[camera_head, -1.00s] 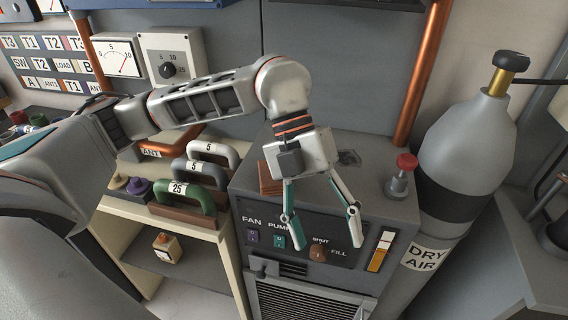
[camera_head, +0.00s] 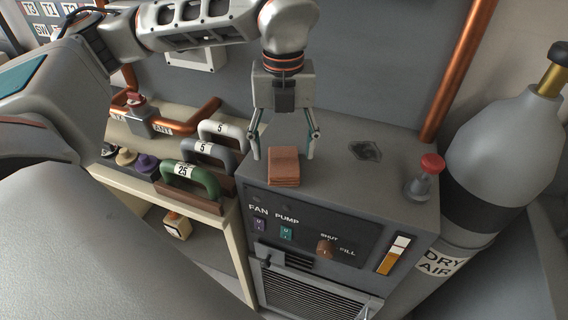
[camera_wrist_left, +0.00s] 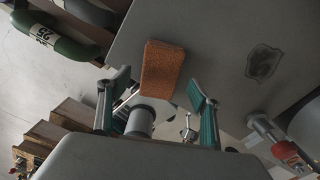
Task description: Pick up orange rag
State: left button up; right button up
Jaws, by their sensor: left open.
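The orange rag (camera_head: 284,166) is a small folded, brownish-orange stack on top of the grey cabinet (camera_head: 335,190), near its front left edge. My left gripper (camera_head: 283,156) is open above and behind it, fingers pointing down on either side in the head view. In the left wrist view the rag (camera_wrist_left: 162,70) shows between and just beyond the two open fingertips (camera_wrist_left: 159,84). I cannot tell whether either finger touches it. My right gripper is not in view.
A red-capped valve (camera_head: 424,178) stands at the cabinet's right, beside a grey gas cylinder (camera_head: 500,150). A dark patch (camera_head: 366,151) marks the cabinet top. Handled blocks, one green (camera_head: 190,182), stand on the shelf at left. The cabinet top between rag and valve is clear.

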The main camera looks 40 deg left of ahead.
aim_at(283, 160)
pick_arm(q)
jog(key=shift+f, duration=1.5)
jog(key=c, duration=1.1)
jog(key=shift+c, duration=0.2)
jog(key=shift+r, duration=0.1)
notch_tip(283, 160, up, 20)
jog(key=p, duration=0.2)
jog(key=shift+s, duration=0.1)
